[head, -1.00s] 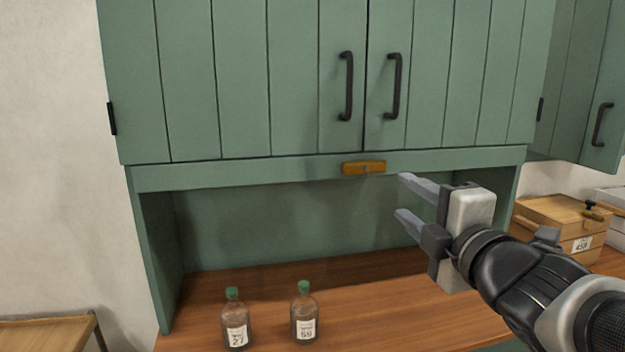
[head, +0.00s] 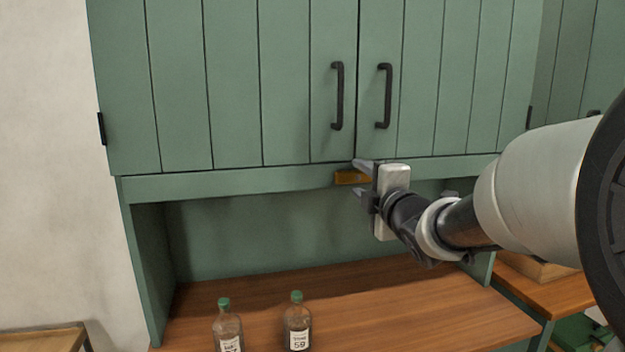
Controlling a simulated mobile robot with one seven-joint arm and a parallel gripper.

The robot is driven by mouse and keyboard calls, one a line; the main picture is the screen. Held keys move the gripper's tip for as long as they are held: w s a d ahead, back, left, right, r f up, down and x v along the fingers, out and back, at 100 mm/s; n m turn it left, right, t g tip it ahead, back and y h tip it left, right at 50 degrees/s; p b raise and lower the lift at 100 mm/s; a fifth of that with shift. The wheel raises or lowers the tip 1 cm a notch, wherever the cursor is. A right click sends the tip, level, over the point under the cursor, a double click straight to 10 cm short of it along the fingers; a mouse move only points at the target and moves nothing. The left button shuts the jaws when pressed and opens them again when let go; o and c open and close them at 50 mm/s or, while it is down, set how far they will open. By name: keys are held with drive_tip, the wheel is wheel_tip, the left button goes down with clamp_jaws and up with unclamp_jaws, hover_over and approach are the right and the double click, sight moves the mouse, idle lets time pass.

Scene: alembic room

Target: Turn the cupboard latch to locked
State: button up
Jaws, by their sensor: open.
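The cupboard latch (head: 345,178) is a small orange-brown bar lying horizontally on the green rail below the two cupboard doors (head: 285,90). Both doors are closed, each with a dark vertical handle. My gripper (head: 360,179) is open at the latch's right part, one finger above the bar and one below. The fingers hide the latch's right end. I cannot tell whether they touch it.
Two bottles with green caps, a left one (head: 228,327) and a right one (head: 298,325), stand on the wooden counter (head: 400,305) below. The black door handles (head: 337,95) stick out just above my gripper. The counter's middle is clear.

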clamp_jaws()
drive_tip(key=shift+m, duration=0.4)
drive_tip(key=m+b, duration=0.1)
drive_tip(key=m, duration=0.7)
drive_tip(key=shift+m, duration=0.3)
drive_tip(key=m+p, duration=0.1)
drive_tip(key=m, duration=0.4)
drive_tip(key=shift+m+p, duration=0.45)
drive_tip(key=shift+m, duration=1.25)
